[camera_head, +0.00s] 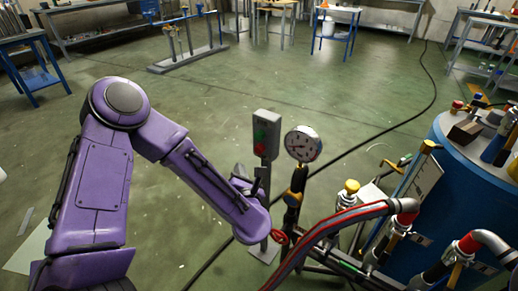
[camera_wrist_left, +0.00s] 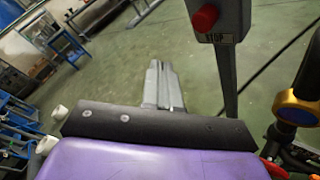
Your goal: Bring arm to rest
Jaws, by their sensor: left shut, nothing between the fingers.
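My left arm, purple with dark joints, comes in from the left in the head view and reaches to the middle. My left gripper (camera_wrist_left: 163,84) shows in the wrist view as two grey fingers lying together, shut and empty over the green floor. In the head view, the wrist end is close to the post of a grey control box (camera_head: 266,135) with a green and a red button. The box also shows in the wrist view (camera_wrist_left: 233,12), its red button above a STOP label, right of the fingers. I cannot tell whether the arm touches the post. My right gripper is not in view.
A round pressure gauge (camera_head: 303,144) stands right of the control box. Red and grey hoses (camera_head: 340,216) and a blue drum (camera_head: 450,190) fill the lower right. A black cable crosses the floor. Open floor (camera_head: 240,85) lies beyond, with workbenches at the back.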

